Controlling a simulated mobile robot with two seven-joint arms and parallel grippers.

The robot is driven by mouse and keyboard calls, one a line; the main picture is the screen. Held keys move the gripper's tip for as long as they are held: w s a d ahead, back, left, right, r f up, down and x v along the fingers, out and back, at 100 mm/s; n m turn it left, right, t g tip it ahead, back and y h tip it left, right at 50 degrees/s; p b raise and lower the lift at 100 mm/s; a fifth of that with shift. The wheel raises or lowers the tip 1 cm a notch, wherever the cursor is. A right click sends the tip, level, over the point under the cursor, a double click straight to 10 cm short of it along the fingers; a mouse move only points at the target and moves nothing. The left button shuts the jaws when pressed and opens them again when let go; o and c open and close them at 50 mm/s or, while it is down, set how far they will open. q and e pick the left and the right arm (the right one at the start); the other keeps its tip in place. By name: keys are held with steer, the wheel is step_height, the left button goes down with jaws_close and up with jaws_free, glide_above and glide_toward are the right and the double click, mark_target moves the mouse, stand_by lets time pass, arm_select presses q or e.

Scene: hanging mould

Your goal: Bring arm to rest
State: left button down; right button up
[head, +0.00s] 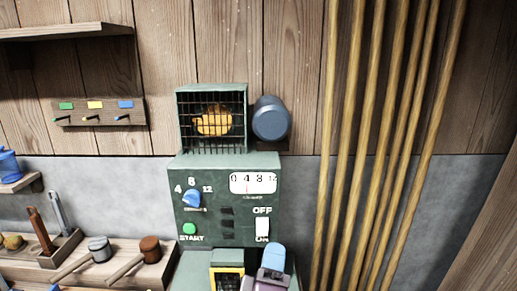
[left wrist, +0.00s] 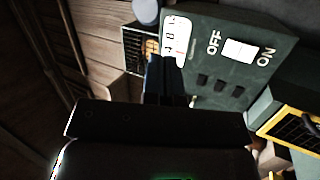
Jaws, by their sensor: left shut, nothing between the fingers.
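My left gripper (head: 273,254) shows at the bottom middle of the head view, in front of the lower part of the green machine (head: 225,162). In the left wrist view its dark blue fingers (left wrist: 165,76) are shut and empty, with the machine's face behind them. I cannot tell if they touch it. The machine has a blue dial knob (head: 191,198), a green start button (head: 190,228), a white gauge (head: 253,183) and a white OFF/ON switch (head: 262,227). My right gripper is not in view.
A barred cage (head: 212,118) holding something orange and a dark cylinder (head: 270,118) stand above the machine. Long wooden poles (head: 385,140) lean at the right. A small rack (head: 99,112) hangs on the wall.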

arm_select(q)
steer(key=s+a+f+m+g, duration=0.3)
steer(key=a+f+m+g, duration=0.4)
steer(key=a+f+m, duration=1.05)
steer(key=s+a+f+n+g+y, duration=0.3)
steer(key=s+a+f+g+y, duration=0.1)
steer(key=s+a+f, duration=0.9)
steer(key=shift+s+f+y, duration=0.2)
steer(key=shift+f+y, duration=0.5)
steer(key=shift+a+n, duration=0.1)
steer(key=shift+n, duration=0.15)
